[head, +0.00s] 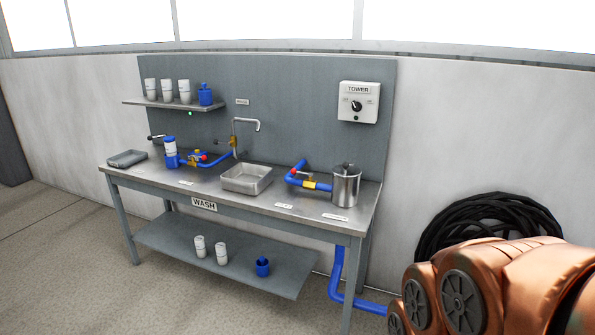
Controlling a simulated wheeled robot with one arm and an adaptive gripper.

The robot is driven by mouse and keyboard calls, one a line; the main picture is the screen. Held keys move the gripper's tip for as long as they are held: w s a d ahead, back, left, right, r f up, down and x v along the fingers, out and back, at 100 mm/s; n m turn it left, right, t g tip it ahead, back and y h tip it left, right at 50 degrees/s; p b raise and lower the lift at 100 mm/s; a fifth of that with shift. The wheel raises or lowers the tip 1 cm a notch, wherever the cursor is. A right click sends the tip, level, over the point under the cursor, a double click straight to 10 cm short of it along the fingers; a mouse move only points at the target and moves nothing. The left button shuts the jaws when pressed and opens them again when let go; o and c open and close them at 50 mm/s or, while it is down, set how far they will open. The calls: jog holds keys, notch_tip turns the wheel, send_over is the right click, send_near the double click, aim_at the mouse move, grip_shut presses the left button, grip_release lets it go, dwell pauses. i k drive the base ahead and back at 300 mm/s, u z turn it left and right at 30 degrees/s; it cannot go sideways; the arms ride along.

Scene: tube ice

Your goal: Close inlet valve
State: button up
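A steel wash bench (200,175) stands against the wall with blue piping on its top. One valve (309,185) with a brass-coloured body and some red sits on the blue pipe beside a steel canister (346,185) at the right. Another valve group (194,161) with red parts sits on the blue pipe left of the sink. The small labels are too blurred to tell which valve is the inlet valve, and handle positions are unclear. Only my copper-coloured arm shows at the lower right, apart from the bench; my gripper is out of view.
A sink (247,181) with a tap (245,125) lies mid-bench; a tray (127,159) is at the left end. A TOWER switch box (358,103) hangs above. Coiled black hose (480,222) lies right of the bench. The floor in front is clear.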

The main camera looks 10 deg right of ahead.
aim_at(294, 171)
jog(key=u, duration=0.35)
jog(key=i, duration=2.65)
